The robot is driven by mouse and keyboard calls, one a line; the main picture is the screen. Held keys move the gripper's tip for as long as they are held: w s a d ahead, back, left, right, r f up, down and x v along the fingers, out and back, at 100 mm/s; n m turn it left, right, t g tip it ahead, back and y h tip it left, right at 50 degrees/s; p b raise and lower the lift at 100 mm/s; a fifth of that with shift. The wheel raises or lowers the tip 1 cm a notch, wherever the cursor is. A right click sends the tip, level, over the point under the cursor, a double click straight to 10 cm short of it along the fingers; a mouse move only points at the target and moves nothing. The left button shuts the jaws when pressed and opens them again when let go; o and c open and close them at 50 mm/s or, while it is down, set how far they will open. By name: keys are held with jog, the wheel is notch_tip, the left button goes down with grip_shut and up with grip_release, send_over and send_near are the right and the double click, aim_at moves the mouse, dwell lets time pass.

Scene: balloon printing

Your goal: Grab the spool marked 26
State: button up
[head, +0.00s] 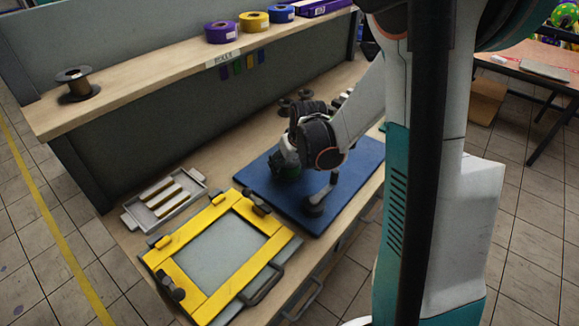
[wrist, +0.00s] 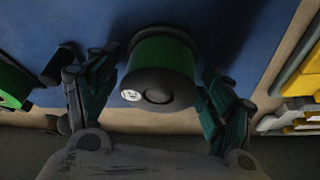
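A green spool (wrist: 160,65) with dark ends and a small white round label sits between my gripper's fingers in the wrist view; the label's marking is too small to read. My gripper (wrist: 158,90) has its fingers apart, one on each side of this spool, with narrow gaps visible. A second green spool (wrist: 12,85) is cut off at the left edge. In the head view my gripper (head: 288,158) is low over the blue mat (head: 255,185), with a bit of green at its tip and the spool mostly hidden. A dark round-based thing (head: 315,207) stands on the mat.
A yellow frame (head: 187,293) and a grey tray (head: 165,197) with pale bars lie left of the mat. Dark spools (head: 290,105) stand behind my gripper. The shelf (head: 140,85) above carries purple, yellow and blue rolls and a dark empty spool (head: 75,84).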

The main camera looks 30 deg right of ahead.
jog(key=c, duration=0.6)
jog(key=shift+r, duration=0.1)
jog(key=shift+c, duration=0.2)
